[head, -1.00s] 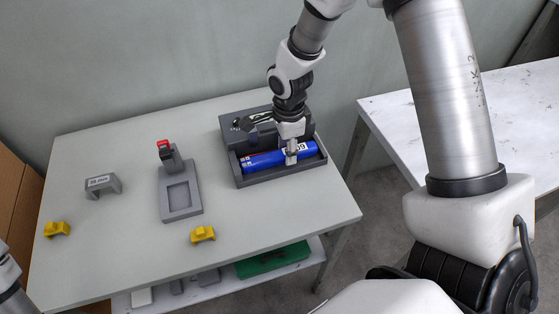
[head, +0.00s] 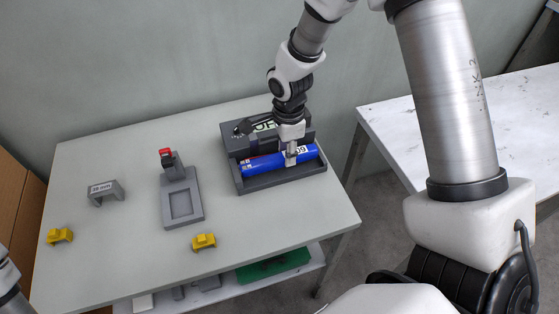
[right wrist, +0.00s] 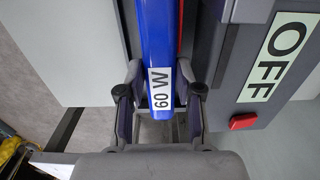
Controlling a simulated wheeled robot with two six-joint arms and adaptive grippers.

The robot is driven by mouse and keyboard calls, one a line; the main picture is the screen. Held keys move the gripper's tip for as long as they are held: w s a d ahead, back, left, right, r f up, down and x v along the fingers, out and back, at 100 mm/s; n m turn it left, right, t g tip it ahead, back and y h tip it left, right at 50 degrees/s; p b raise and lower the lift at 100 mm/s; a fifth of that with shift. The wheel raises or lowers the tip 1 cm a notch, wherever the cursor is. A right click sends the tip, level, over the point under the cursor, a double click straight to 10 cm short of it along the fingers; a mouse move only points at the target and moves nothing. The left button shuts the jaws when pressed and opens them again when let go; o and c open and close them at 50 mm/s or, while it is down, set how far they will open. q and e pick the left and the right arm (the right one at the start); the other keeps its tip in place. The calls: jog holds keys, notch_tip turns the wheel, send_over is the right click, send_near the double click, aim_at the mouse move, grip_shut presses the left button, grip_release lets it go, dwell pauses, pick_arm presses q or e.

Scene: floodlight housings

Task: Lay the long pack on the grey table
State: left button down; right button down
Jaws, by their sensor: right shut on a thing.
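The long pack (head: 263,163) is a blue cylinder with a white "60 W" label, which also shows in the right wrist view (right wrist: 159,45). It sits in or just above the trough of a dark grey floodlight housing (head: 240,143). My right gripper (head: 290,160) is shut across the pack, right of its middle in the head view; its fingers (right wrist: 158,100) flank the label. The grey table (head: 110,262) carries the housing at its far right. Only a piece of my left arm shows at the left edge; its gripper is out of view.
A grey stand (head: 181,203) with a red-topped post is mid-table. A grey labelled bracket (head: 105,193) and two yellow blocks (head: 60,236) (head: 204,242) lie around it. A whitish table (head: 420,125) stands at right. The table's front left is bare.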

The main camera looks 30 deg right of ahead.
jog(key=shift+r+p, duration=3.15)
jog(key=shift+r, duration=1.05)
